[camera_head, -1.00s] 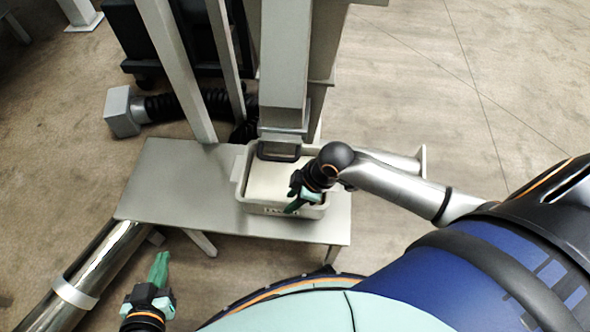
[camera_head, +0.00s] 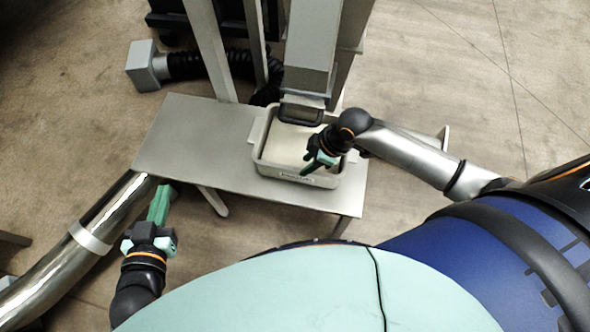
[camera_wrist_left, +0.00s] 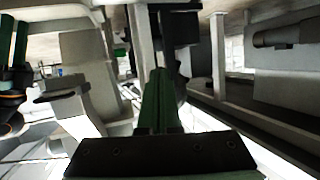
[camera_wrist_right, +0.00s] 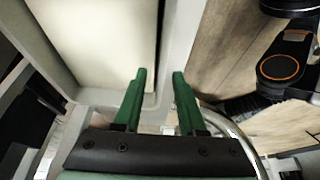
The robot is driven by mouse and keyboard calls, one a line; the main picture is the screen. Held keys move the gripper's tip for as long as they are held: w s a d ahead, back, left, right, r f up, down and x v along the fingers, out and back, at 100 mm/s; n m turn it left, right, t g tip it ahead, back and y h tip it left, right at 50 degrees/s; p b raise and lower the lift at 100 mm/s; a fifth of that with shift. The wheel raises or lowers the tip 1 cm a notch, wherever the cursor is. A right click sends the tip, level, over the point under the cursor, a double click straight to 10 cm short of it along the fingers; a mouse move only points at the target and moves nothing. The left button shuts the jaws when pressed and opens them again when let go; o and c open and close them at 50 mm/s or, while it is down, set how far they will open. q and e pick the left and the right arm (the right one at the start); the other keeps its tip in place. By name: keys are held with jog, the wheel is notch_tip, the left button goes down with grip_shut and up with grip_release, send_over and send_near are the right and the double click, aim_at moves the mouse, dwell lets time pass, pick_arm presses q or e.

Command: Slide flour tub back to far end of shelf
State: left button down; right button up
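The flour tub (camera_head: 268,165) is a light grey rectangular bin with a cream filling, at the right part of the grey metal shelf (camera_head: 190,150). My right gripper (camera_head: 306,168) is over the tub's near right part, fingers pointing down. In the right wrist view its two green fingers (camera_wrist_right: 158,80) are apart, with the tub's wall (camera_wrist_right: 178,50) running between them; I cannot tell whether they touch it. My left gripper (camera_head: 160,192) is in front of the shelf's near left edge, away from the tub. Its fingers are together and empty in the left wrist view (camera_wrist_left: 158,85).
A grey column (camera_head: 305,60) with a dark-mouthed chute comes down over the tub's far side. A shiny metal pipe (camera_head: 115,210) runs beside the shelf's left end, close to my left gripper. The shelf's left half is bare.

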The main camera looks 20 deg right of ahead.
aim_at(300, 169)
jog(key=b+x, duration=0.2)
jog(key=x, duration=0.3)
jog(key=shift+f, duration=0.1)
jog(key=b+x, duration=0.2)
jog(key=x, duration=0.2)
jog(key=shift+w+a+f, duration=0.15)
jog(key=shift+w+f, duration=0.05)
jog(key=shift+f, duration=0.05)
pick_arm(q)
notch_tip(300, 169, up, 24)
jog(key=s+d+m+t+h, duration=0.1)
jog(key=s+m+t+h, duration=0.1)
jog(key=m+t+h, duration=0.5)
jog(key=shift+s+d+r+t+h, duration=0.2)
jog(key=shift+s+d+t+h, duration=0.15)
jog(key=shift+t+h, duration=0.55)
pick_arm(e)
jog(key=shift+f, duration=0.2)
grip_shut()
